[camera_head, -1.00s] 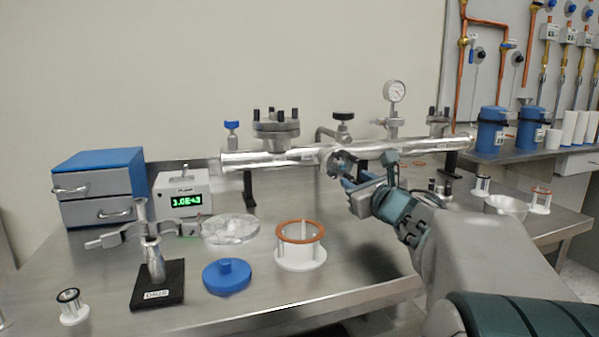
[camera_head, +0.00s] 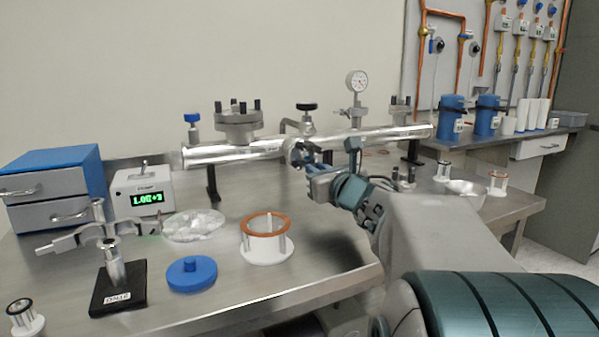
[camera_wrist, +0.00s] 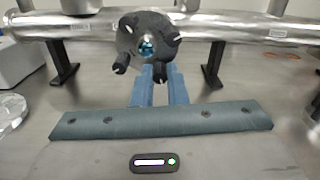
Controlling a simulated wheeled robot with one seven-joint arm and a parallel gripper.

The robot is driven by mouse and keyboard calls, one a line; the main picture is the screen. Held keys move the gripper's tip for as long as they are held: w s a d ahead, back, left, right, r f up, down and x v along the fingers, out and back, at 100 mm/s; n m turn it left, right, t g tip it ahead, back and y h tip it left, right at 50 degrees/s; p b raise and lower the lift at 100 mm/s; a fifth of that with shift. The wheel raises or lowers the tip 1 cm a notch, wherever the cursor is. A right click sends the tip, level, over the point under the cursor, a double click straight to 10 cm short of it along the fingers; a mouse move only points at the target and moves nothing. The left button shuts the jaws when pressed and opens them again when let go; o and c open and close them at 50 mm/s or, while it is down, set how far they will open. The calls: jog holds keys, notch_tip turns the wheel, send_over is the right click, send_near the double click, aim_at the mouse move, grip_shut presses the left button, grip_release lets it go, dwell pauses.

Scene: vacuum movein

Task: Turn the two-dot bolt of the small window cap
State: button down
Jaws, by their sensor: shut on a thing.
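The small window cap (camera_wrist: 147,36) is a dark round flange with a small glass centre on the front of the shiny horizontal tube (camera_head: 238,152). Dark bolts stick out around it in the wrist view. My gripper (camera_wrist: 156,74) has its blue fingers close together at the lower edge of the cap, shut on a bolt there. The fingers hide most of that bolt, and its dot marks cannot be read. In the head view my gripper (camera_head: 310,166) reaches the cap from the right front and partly covers it.
On the bench are a white ring stand (camera_head: 266,250) with an orange rim, a blue disc (camera_head: 192,273), a clear dish (camera_head: 193,226), a clamp stand (camera_head: 117,290) and a gauge box reading green digits (camera_head: 146,199). Tube supports (camera_wrist: 62,62) stand left and right of the cap.

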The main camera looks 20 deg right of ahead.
jog(key=shift+m, duration=0.7)
jog(key=c, duration=1.4)
grip_release()
jog(key=shift+c, duration=0.2)
